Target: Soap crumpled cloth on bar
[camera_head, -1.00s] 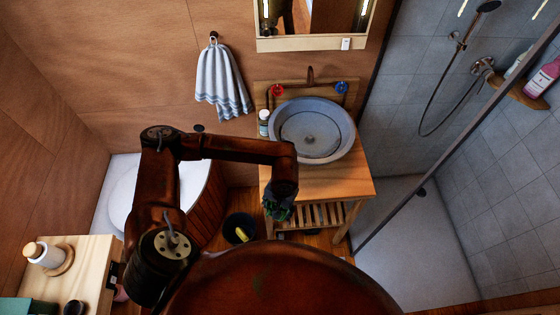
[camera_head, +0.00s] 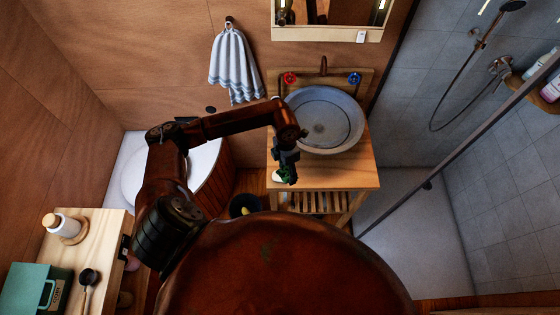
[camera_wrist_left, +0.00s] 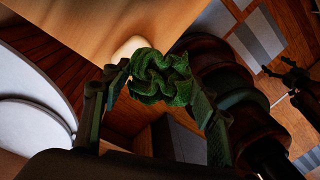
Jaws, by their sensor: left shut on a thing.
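My left gripper (camera_head: 286,163) is shut on a crumpled green cloth (camera_head: 287,175), above the left front part of the wooden washstand top (camera_head: 345,172). In the left wrist view the cloth (camera_wrist_left: 160,78) is bunched between the two fingertips. A cream, rounded piece that looks like the soap bar (camera_wrist_left: 128,47) shows just behind the cloth there. In the head view only a pale bit of it (camera_head: 277,177) shows beside the cloth. I cannot tell whether cloth and bar touch. My right gripper (camera_wrist_left: 289,76) shows small and dark in the left wrist view, its fingers apart.
A grey basin (camera_head: 325,120) stands on the washstand behind the gripper. A dark bucket (camera_head: 243,206) is on the floor to the left. A striped towel (camera_head: 234,65) hangs on the wall. A glass shower edge (camera_head: 450,165) bounds the right. A wooden side table (camera_head: 95,235) stands at left.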

